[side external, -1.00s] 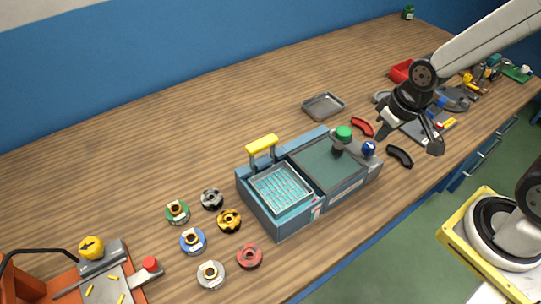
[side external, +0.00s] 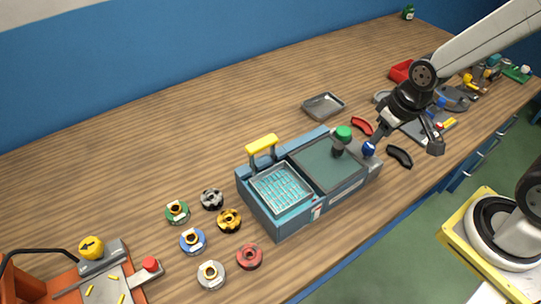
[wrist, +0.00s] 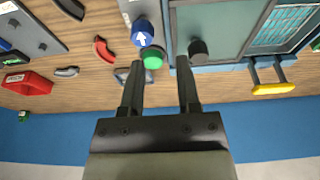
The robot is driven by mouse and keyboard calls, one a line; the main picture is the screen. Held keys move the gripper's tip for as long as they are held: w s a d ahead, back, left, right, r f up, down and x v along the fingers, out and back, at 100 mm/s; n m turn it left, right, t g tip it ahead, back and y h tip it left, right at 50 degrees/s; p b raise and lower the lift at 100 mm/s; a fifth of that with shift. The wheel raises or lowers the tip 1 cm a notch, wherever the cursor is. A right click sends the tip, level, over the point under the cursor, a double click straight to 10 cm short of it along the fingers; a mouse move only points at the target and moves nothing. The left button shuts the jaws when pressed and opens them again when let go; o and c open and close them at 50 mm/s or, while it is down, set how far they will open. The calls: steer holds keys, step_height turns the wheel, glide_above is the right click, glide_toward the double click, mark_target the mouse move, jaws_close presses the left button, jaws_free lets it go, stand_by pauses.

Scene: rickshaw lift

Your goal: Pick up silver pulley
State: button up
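Two pulleys look silvery in the side view: a pale silver pulley (side external: 211,274) at the front of the pulley group and a darker grey one (side external: 212,199) at the back. Both lie flat on the wooden table, left of the blue-grey machine. My gripper (side external: 407,143) is open and empty, high over the machine's right end, far to the right of the pulleys. In the wrist view my two fingers (wrist: 158,65) stand apart, with a green knob (wrist: 152,58) visible between them. No pulley shows in the wrist view.
Green, blue, yellow and red pulleys (side external: 249,256) lie close around the silvery ones. The machine (side external: 330,200) has a raised yellow handle (side external: 262,144) and knobs. An orange fixture (side external: 40,290) stands at the front left. The table behind the pulleys is clear.

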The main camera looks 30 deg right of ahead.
steer(key=o, duration=0.7)
steer(key=shift+c, duration=0.2)
steer(key=shift+r, duration=0.1)
